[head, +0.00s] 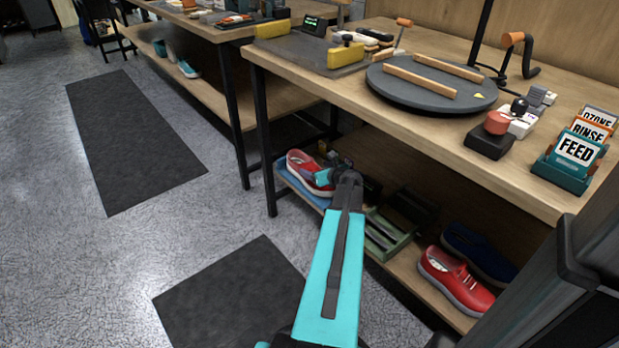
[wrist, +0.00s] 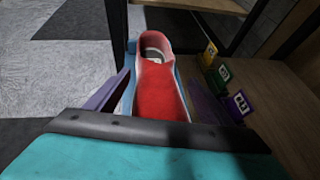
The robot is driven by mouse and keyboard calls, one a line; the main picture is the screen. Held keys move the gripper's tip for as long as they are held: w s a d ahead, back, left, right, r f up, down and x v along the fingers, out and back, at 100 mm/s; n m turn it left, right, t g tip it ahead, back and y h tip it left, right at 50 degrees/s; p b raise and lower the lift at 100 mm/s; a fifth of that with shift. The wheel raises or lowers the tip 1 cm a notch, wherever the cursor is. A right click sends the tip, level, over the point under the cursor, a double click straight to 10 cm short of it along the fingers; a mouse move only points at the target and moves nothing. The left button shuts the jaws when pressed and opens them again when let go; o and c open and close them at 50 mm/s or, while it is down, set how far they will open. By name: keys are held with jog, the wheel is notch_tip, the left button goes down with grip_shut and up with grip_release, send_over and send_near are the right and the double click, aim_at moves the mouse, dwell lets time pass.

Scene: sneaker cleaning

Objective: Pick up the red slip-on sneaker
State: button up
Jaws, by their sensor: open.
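A red sneaker with a pale sole and light lining (head: 305,170) lies on a blue tray (head: 310,196) on the lower shelf. In the wrist view the red sneaker (wrist: 160,92) points toward me, its opening at the far end, and no laces show on its upper. My gripper (head: 345,172) is at its right end in the head view. In the wrist view my gripper (wrist: 159,78) is open, one purple finger on each side of the shoe. Whether the fingers touch it I cannot tell. The shoe's near end is hidden behind the gripper body.
A second red shoe (head: 455,282) and a navy shoe (head: 480,252) lie farther right on the shelf. A green tray (head: 385,236) stands between. Small yellow, green and purple blocks (wrist: 222,74) stand right of the sneaker. The tabletop (head: 440,135) overhangs the shelf, with a black leg (head: 262,150).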

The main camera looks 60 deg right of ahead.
jog(key=shift+b+x, duration=1)
jog(key=shift+x, duration=1.45)
jog(key=shift+r, duration=0.15)
jog(key=c, duration=1.3)
